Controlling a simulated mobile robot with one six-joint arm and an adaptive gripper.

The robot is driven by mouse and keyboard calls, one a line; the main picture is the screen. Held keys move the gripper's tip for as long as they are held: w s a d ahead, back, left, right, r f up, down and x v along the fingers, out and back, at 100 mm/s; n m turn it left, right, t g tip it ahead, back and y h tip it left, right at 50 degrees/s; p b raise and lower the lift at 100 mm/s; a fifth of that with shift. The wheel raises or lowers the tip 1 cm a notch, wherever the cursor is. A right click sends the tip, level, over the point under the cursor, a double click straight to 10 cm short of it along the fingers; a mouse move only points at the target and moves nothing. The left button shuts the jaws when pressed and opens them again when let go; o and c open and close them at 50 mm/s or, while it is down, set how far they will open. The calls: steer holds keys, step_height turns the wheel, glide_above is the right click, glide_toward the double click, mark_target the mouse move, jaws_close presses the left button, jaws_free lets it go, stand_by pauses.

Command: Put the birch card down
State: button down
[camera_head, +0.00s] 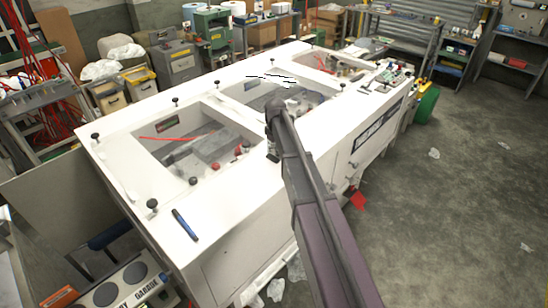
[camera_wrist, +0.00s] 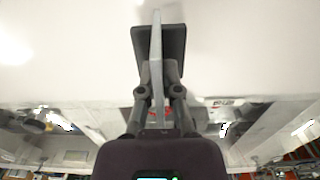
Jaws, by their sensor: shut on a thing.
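My gripper (camera_wrist: 158,45) is shut on a thin, pale, flat piece, seen edge-on between the two dark finger pads in the wrist view. It looks like the birch card (camera_wrist: 156,75); its broad face does not show. In the wrist view a white surface lies beyond the fingertips; I cannot tell whether the card touches it. In the head view my arm reaches over the large white machine (camera_head: 275,190), near its middle window. The card cannot be made out there, and my gripper is mostly hidden by the arm.
The machine's top has recessed windows with several dark knobs around them. A blue pen-like item (camera_head: 186,224) lies on its near left corner. Small parts (camera_head: 390,77) sit at its far right end. Bare white top is free around the windows. Shelves and bins stand behind.

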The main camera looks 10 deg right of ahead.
steer(key=shift+f+b, duration=0.9)
steer(key=shift+f, duration=0.35)
steer(key=shift+f, duration=0.15)
steer(key=c, duration=0.8)
jaws_free()
steer(key=shift+r, duration=0.2)
step_height(320, 180, up, 8)
steer(key=p, duration=0.7)
steer(key=shift+s+f+p, duration=0.1)
steer(key=shift+f+p, duration=0.15)
steer(key=shift+p, duration=0.05)
steer(key=s+m, duration=0.7)
steer(key=s, duration=2.2)
